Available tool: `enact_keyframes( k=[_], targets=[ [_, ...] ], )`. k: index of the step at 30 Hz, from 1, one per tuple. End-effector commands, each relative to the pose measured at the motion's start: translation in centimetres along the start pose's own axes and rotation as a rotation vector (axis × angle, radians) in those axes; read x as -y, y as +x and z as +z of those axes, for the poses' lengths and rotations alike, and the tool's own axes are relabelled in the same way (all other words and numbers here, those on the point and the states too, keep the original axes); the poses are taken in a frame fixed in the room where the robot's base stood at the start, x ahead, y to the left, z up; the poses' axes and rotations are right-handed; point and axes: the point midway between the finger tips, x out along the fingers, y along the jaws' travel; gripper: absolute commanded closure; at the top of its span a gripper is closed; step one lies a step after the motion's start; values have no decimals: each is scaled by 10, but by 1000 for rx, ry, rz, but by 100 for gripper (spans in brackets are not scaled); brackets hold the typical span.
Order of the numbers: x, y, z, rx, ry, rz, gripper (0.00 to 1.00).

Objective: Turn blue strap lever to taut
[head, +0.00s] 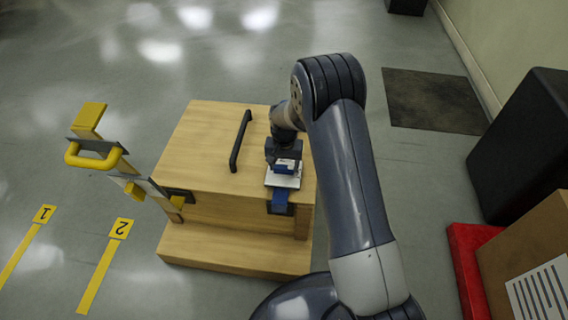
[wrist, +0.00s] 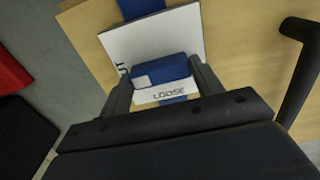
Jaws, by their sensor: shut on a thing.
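The blue strap lever (wrist: 162,72) shows in the wrist view as a blue block with a pale square on it, over a white plate (wrist: 175,38). The plate reads "LOOSE" at the lower edge and letters ending in "UT" at the left edge. My gripper (wrist: 160,84) is shut on the lever, one finger on each side. In the head view my gripper (head: 283,160) is over the white plate (head: 284,177) on top of the wooden box, and it hides part of the lever. A blue strap (head: 280,200) runs down the box's front.
The wooden box (head: 195,150) has a black bar handle (head: 240,141) left of my gripper. A yellow handle (head: 93,157) on a bracket stands at its left. A black box (head: 525,140), a cardboard box (head: 530,260) and a red object (head: 470,265) stand to the right.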

Motion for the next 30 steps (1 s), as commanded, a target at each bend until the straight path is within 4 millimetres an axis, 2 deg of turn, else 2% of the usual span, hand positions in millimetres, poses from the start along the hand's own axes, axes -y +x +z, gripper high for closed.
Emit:
enact_keyframes(
  k=[16, 17, 18, 24, 30],
  targets=[
    [0, 0, 0, -1, 26, -1, 61],
    [0, 0, 0, -1, 26, -1, 36],
    [0, 0, 0, -1, 26, -1, 33],
    [0, 0, 0, -1, 24, 0, 16],
    [0, 0, 0, -1, 24, 0, 16]
  ],
)
